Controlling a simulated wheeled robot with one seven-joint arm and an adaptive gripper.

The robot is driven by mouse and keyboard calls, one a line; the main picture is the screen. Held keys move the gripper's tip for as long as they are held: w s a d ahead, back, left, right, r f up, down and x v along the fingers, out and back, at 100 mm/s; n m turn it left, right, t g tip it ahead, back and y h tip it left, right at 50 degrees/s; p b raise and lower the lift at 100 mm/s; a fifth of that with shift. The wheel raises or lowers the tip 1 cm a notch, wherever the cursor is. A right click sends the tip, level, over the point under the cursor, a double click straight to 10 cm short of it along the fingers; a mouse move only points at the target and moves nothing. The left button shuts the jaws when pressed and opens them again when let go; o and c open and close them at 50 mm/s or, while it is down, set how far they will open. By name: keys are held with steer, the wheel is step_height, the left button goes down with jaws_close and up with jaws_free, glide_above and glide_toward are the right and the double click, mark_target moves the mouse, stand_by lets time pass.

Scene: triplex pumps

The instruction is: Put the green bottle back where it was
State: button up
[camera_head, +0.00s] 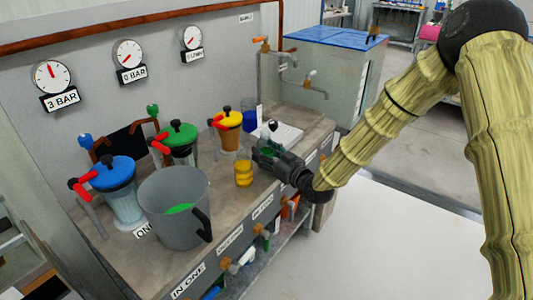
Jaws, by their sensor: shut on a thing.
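My gripper (270,150) reaches in from the right over the bench's right part. It is shut on the green bottle (268,152), of which only small green patches show between the dark fingers. The bottle's base and cap are hidden, so I cannot tell whether it touches the bench. A yellow jar (243,172) stands on the bench just left of my gripper. A large grey jug (176,215) with green liquid inside and a black handle stands at the front left.
Pumps with blue (112,173), green (176,135) and yellow (230,119) lids and red handles line the bench (222,190). White paper (285,133) lies behind my gripper. Taps (310,78) rise at the back right.

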steer(key=shift+f, duration=0.1)
steer(key=shift+f, duration=0.15)
steer(key=o, duration=1.1)
steer(key=shift+r, duration=0.2)
steer(key=v, duration=1.2)
steer(key=shift+d+b, duration=0.1)
steer(key=shift+b, duration=0.3)
steer(key=shift+f, duration=0.1)
